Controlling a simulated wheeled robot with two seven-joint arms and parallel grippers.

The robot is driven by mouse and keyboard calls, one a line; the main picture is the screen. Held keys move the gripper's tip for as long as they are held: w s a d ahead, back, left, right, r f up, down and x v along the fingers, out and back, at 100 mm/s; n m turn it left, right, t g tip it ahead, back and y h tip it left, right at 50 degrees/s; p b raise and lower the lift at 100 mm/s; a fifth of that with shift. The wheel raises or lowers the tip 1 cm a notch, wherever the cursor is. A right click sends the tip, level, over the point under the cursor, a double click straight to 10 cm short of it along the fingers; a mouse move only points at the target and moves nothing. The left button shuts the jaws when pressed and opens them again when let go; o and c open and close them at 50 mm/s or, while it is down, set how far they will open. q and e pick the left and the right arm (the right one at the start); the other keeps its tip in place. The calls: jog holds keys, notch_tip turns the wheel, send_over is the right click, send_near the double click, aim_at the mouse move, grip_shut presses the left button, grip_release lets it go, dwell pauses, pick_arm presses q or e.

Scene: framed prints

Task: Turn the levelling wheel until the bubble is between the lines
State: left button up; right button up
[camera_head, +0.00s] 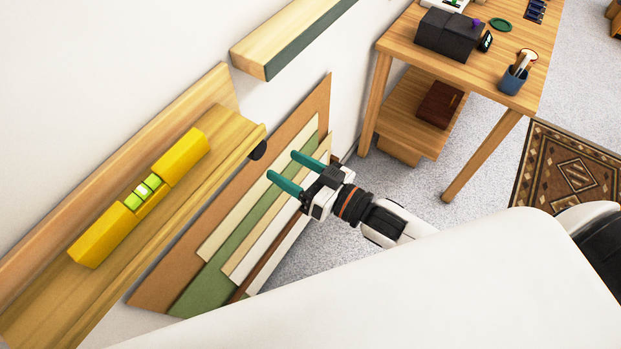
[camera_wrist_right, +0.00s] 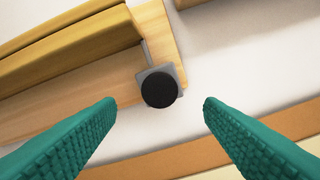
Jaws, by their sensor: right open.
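The yellow spirit level (camera_head: 180,157) lies on the wooden ledge (camera_head: 225,128). Its green vial (camera_head: 143,191) shows a lighter patch near the middle, but I cannot tell exactly how the bubble stands against the lines. The dark round levelling wheel (camera_head: 258,150) sits under the ledge's right end. In the right wrist view the black wheel (camera_wrist_right: 159,90) is on a grey plate, ahead of and between the fingers. My right gripper (camera_head: 281,168) is open and empty, with teal fingers pointing towards the wheel, apart from it. My left gripper is not in view.
Several framed prints or boards (camera_head: 222,240) lean against the wall below the ledge. A second wooden shelf (camera_head: 290,40) is on the wall above. A wooden desk (camera_head: 400,45) with a black box (camera_head: 447,33) and a pen cup (camera_head: 512,80) stands at right, near a patterned rug (camera_head: 570,175).

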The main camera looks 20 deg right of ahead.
jog(key=v, duration=0.5)
jog(key=shift+b, duration=0.35)
dwell(0.6)
jog(key=d+f+m+g+h, duration=0.15)
jog(key=d+f+h, duration=0.3)
jog(key=f, duration=1.05)
jog(key=d+f+g+h, duration=0.25)
jog(key=d+f, duration=0.35)
jog(key=f, duration=0.8)
jog(key=s+d+f+g+h, duration=0.3)
jog(key=s+f+g, duration=0.3)
jog(key=s+f, duration=1.15)
jog(key=s+a+f+g, duration=0.2)
jog(key=s+f, duration=0.4)
jog(key=s, duration=0.4)
jog(key=shift+s+a+f+g+h, duration=0.3)
jog(key=shift+s+g, duration=0.1)
jog(key=shift+g, duration=0.4)
